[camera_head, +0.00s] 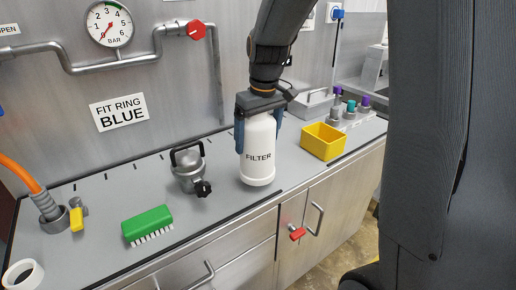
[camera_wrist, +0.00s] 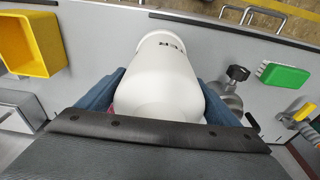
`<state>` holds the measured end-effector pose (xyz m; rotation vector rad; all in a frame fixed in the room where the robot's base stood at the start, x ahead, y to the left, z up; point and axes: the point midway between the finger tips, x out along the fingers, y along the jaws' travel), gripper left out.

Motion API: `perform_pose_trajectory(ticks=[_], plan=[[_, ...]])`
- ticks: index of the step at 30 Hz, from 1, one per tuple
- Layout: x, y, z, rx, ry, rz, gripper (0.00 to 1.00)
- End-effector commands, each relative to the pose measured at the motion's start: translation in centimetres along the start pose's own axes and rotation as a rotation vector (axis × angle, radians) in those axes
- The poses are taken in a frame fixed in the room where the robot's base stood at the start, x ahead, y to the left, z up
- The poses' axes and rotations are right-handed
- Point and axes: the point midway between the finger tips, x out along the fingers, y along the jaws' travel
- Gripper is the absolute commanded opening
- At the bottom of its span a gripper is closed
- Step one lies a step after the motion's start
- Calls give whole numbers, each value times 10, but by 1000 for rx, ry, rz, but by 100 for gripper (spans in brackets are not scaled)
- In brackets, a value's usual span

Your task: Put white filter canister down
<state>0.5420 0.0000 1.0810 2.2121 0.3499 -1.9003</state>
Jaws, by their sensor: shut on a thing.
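The white filter canister (camera_head: 258,152) is upright, with the word FILTER on its side. My gripper (camera_head: 258,128) is shut on its upper part from above, one blue finger on each side. The canister's base is over the grey counter (camera_head: 223,214), near its front edge; I cannot tell whether it touches. In the wrist view the canister (camera_wrist: 165,75) fills the middle, between the blue fingers of my gripper (camera_wrist: 160,95). Its top is hidden by the gripper.
A metal pot (camera_head: 188,171) with a black knob stands left of the canister, and a green brush (camera_head: 147,222) lies farther left. A yellow bin (camera_head: 322,142) is to the right. Counter is clear between pot and canister.

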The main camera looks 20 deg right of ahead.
Motion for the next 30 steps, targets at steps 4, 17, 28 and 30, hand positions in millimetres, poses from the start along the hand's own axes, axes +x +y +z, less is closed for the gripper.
perform_pose_trajectory(ticks=[4, 17, 28, 30], plan=[[20, 0, 4, 1, -5, -2, 46], [35, 0, 6, 0, -1, 0, 46], [37, 0, 6, 0, -2, 0, 100], [36, 0, 6, 0, -1, 0, 100]])
